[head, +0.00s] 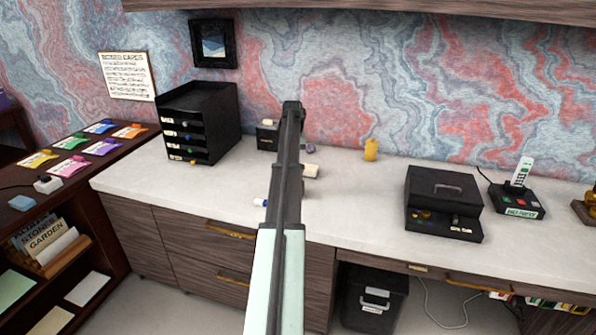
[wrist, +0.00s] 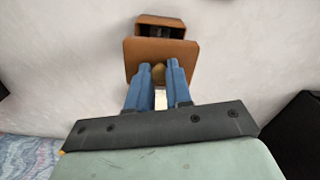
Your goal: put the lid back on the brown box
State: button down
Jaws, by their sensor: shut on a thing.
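In the wrist view, my gripper (wrist: 158,78) has its two blue fingers closed around the brass-coloured knob (wrist: 158,70) of a brown lid (wrist: 137,50). The lid is a square with rounded corners. The brown box (wrist: 142,24) lies just beyond the lid, toward the top of the picture, with its dark opening partly showing. The lid overlaps the box's near part in this view; I cannot tell whether they touch.
A black drawer unit (head: 200,122) stands left on the white counter (head: 360,203), and a black cash box (head: 443,200) stands right with a phone (head: 521,185) beyond it. Small items lie around my arm.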

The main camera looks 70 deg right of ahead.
jog(key=shift+s+a+f, duration=0.1)
jog(key=shift+a+f, duration=0.1)
jog(key=shift+f, duration=3.05)
jog(key=shift+f, duration=0.15)
jog(key=shift+c, duration=2.4)
grip_release()
jog(key=shift+r, duration=3.5)
